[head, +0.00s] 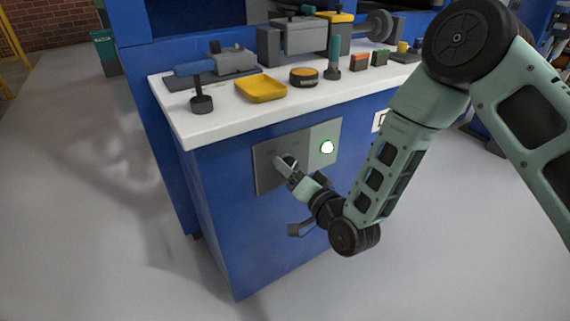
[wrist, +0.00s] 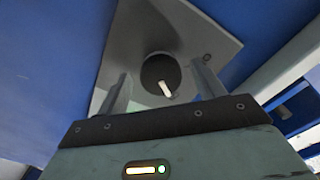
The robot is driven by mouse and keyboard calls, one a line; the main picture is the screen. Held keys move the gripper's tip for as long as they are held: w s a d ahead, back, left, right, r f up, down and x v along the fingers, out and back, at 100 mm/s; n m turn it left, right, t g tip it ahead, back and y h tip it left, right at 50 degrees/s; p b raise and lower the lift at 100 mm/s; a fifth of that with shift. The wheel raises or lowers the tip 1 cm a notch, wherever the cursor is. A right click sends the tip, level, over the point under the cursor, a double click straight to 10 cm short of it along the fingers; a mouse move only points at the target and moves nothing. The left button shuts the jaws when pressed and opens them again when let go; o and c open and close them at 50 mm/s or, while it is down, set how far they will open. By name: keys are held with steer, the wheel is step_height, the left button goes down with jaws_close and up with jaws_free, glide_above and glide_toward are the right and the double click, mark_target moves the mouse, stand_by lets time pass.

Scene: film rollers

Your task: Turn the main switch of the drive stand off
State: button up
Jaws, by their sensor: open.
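The main switch is a dark round knob (wrist: 158,68) with a pale pointer mark, seen in the wrist view on a grey plate (wrist: 215,42). The pointer is tilted, its lower end toward the lower right. In the head view the plate (head: 262,180) is on the blue front of the stand, and my gripper (head: 284,162) is in front of it, hiding most of the knob. In the wrist view my gripper (wrist: 160,80) is open, with one finger on each side of the knob; I cannot tell whether they touch it.
A small white-framed plate (head: 381,119) is farther right. The floor left of the stand is clear.

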steer(key=c, duration=1)
steer(key=shift+a+n, duration=0.1)
steer(key=shift+n, duration=0.4)
steer(key=n+b, duration=0.1)
steer(key=n, duration=0.5)
steer(key=n+b, duration=0.1)
steer(key=n, duration=0.6)
steer(key=shift+w+d, duration=0.1)
steer(key=shift+d, duration=0.1)
